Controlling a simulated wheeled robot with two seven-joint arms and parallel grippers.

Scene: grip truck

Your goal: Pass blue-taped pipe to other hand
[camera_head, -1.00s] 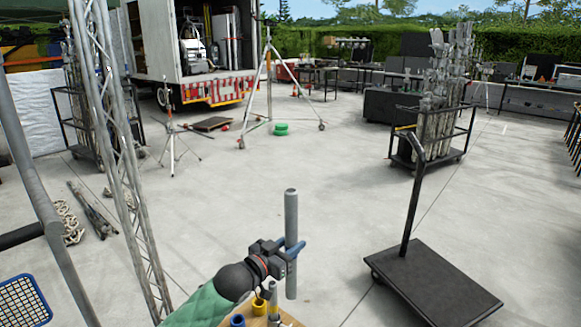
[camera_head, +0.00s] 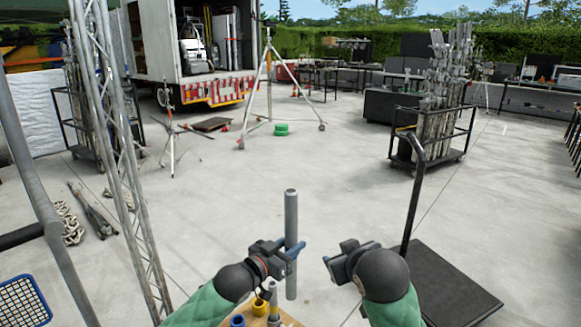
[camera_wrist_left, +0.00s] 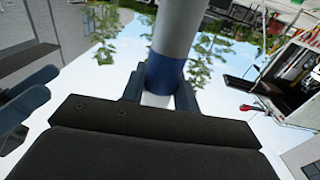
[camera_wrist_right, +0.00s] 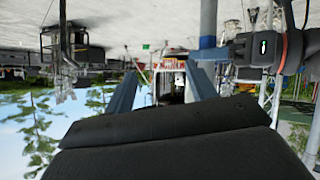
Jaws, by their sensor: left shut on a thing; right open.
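The grey pipe (camera_head: 291,215) stands upright in the head view, held in the air. My left gripper (camera_head: 293,250) is shut on its lower half. In the left wrist view the pipe (camera_wrist_left: 185,25) has a blue tape band (camera_wrist_left: 166,70) between the fingers. My right gripper (camera_head: 327,262) is open and empty, just right of the pipe and apart from it. Its fingers (camera_wrist_right: 165,90) show spread in the right wrist view. There the pipe (camera_wrist_right: 208,25) and tape band stand beside the right-hand finger, with my left gripper (camera_wrist_right: 262,50) behind.
A small wooden surface (camera_head: 258,322) below my left gripper carries a blue ring (camera_head: 237,321), a yellow ring and short upright pieces. A black flatbed cart (camera_head: 445,285) stands to the right, near my right arm. A lattice truss (camera_head: 125,170) rises at left. The concrete floor ahead is mostly clear.

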